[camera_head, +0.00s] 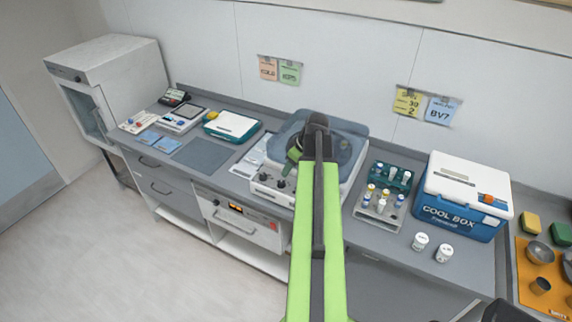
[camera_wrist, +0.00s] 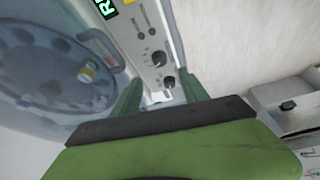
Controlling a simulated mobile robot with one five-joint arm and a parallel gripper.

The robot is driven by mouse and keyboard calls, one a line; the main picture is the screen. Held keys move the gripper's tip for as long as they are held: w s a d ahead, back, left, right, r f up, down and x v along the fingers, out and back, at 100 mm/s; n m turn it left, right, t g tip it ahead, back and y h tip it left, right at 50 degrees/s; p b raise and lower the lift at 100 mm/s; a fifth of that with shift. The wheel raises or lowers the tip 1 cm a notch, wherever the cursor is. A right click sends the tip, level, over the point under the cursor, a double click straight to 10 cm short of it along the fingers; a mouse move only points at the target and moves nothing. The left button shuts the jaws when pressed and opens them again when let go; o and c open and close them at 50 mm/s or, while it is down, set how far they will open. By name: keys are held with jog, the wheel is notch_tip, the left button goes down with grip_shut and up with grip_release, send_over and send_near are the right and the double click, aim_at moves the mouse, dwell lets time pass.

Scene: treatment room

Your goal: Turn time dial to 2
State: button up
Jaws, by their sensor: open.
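The centrifuge (camera_head: 258,187) stands on the counter with its lid up. Its sloped front panel (camera_wrist: 142,30) carries two dark round dials. One dial (camera_wrist: 158,58) is farther up the panel in the wrist view, and the other dial (camera_wrist: 168,82) is nearer my gripper. Both also show in the head view, left of my arm. Their markings are too small to read, so I cannot tell which is the time dial or its setting. My gripper (camera_wrist: 161,93) is open and empty, its green fingers pointing at the panel, the nearer dial seen between them.
The rotor bowl (camera_wrist: 65,70) holds a tube with a yellow cap (camera_wrist: 87,72). A yellow wall note (camera_head: 408,103) reads "SPIN 30 2". A tube rack (camera_head: 372,213) and a cool box (camera_head: 460,213) stand to the right. A grey mat (camera_head: 201,154) lies to the left.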

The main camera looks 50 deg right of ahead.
jog(key=p+v, duration=0.4)
jog(key=v, duration=0.2)
jog(key=shift+s+r, duration=0.2)
jog(key=shift+r, duration=0.1)
jog(key=w+a+f+n+y+b, duration=0.1)
jog(key=w+a+f+n+b, duration=0.25)
jog(key=a, duration=0.65)
jog(key=w+a+f+g+b, duration=0.1)
jog(key=w+a+f+b, duration=0.25)
jog(key=w+a, duration=0.45)
jog(key=w+a+f+n+y+b, duration=0.1)
jog(key=w+a+f+n+b, duration=0.25)
jog(key=a, duration=0.75)
jog(key=s+a+f+m+g+h+b, duration=0.1)
jog(key=s+a+f+m+b, duration=0.1)
jog(key=a, duration=0.7)
jog(key=s+a+f+m+g+h+b, duration=0.1)
jog(key=a+f+m, duration=0.4)
jog(key=a, duration=0.5)
jog(key=shift+s+f+m+g+b, duration=0.25)
jog(key=shift+s+m+g+b, duration=0.4)
jog(key=shift+s+b, duration=0.5)
